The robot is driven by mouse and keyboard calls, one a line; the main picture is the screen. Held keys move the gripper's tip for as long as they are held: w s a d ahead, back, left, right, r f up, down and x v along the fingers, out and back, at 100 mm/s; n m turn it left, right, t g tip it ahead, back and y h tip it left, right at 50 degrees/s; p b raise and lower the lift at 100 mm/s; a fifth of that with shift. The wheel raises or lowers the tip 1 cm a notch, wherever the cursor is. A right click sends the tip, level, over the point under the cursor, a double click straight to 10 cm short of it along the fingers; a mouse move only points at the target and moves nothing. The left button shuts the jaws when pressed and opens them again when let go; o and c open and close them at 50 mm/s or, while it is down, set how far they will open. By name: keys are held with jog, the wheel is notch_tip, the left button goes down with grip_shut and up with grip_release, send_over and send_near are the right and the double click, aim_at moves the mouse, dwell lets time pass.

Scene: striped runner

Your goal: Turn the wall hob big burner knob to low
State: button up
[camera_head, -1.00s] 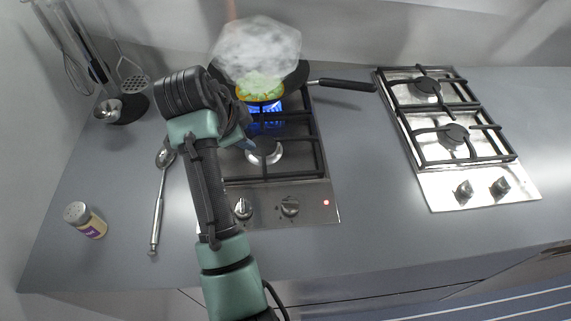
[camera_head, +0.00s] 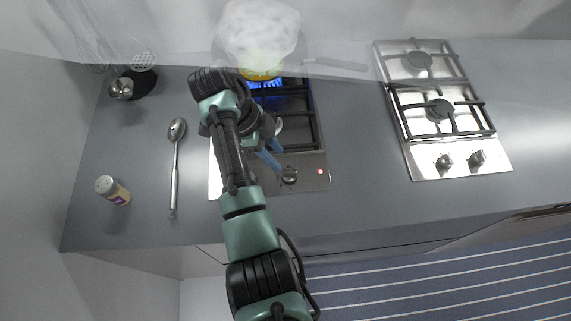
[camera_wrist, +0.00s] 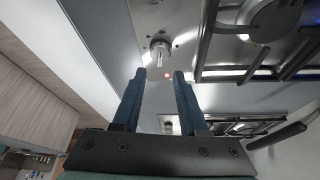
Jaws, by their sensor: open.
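The wall-side hob (camera_head: 310,180) is the left one, with a blue flame lit under a pan on its rear burner. Its right knob (camera_head: 289,175) is a metal knob on the front panel, beside a red light. This knob (camera_wrist: 160,50) also shows in the wrist view, just ahead of my fingertips. My gripper (camera_head: 281,161) is open and empty, its blue fingers close to that knob. In the wrist view, my gripper (camera_wrist: 160,74) has the knob beyond the gap between its fingers, not clasped. The hob's left knob is hidden behind my arm.
Steam and a translucent surface cover the pan (camera_head: 260,74) and its handle (camera_head: 335,63). A second hob (camera_head: 440,125) stands right. The counter between the hobs is clear.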

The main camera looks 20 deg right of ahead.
aim_at(289, 171)
jog(key=x, duration=0.6)
jog(key=shift+f+p, duration=0.2)
jog(key=shift+p, duration=0.15)
jog(key=shift+s, duration=0.1)
